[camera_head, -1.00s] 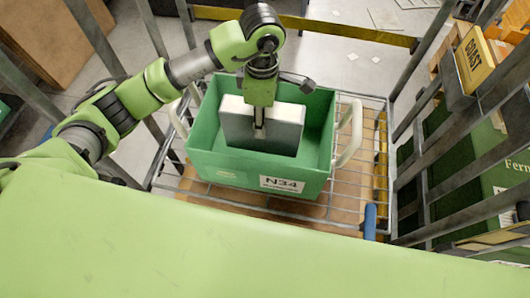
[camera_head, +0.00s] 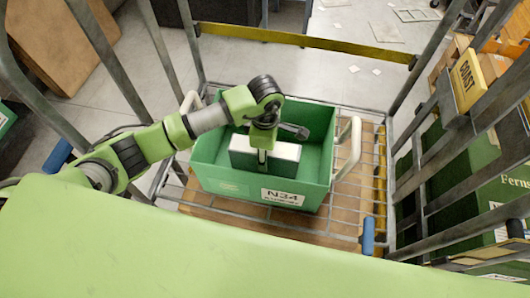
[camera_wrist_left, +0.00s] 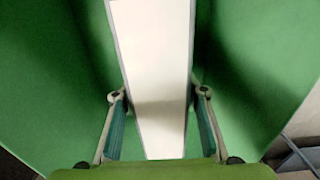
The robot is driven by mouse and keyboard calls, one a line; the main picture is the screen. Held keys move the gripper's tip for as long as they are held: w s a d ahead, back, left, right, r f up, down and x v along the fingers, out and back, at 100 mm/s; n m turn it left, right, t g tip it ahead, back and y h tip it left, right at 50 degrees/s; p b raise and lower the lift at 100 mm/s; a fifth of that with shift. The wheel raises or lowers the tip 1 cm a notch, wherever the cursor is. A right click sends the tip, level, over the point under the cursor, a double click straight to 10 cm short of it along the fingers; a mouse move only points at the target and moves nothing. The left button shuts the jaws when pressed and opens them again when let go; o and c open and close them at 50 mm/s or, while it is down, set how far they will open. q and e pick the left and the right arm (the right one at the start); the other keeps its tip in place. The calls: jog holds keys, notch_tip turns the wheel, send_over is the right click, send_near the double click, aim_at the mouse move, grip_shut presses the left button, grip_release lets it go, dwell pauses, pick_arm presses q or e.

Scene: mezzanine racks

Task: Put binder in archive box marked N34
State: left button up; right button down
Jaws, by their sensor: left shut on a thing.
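The green archive box (camera_head: 222,178) with white handles carries a white N34 label (camera_head: 283,197) on its front. It stands in the middle of the head view. The binder (camera_head: 284,155), white on top with grey sides, is inside the box walls, upright and near the front wall. Its lower part is hidden, so I cannot tell if it touches the floor of the box. My left gripper (camera_head: 262,152) comes from above and is shut on the binder. In the left wrist view the fingers (camera_wrist_left: 161,125) flank the binder's pale face (camera_wrist_left: 152,60). My right gripper is not in view.
The box sits on a wire cart shelf (camera_head: 345,228) over brown board. Grey metal posts (camera_head: 172,48) stand left and right, with a yellow bar (camera_head: 305,40) behind. A yellow COAST box (camera_head: 467,78) is at the right. The box has free room behind the binder.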

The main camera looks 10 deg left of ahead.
pick_arm(q)
jog(key=shift+f, duration=0.1)
jog(key=o, duration=1.4)
notch_tip(320, 180, up, 11)
jog(key=b, duration=0.3)
jog(key=shift+r, duration=0.65)
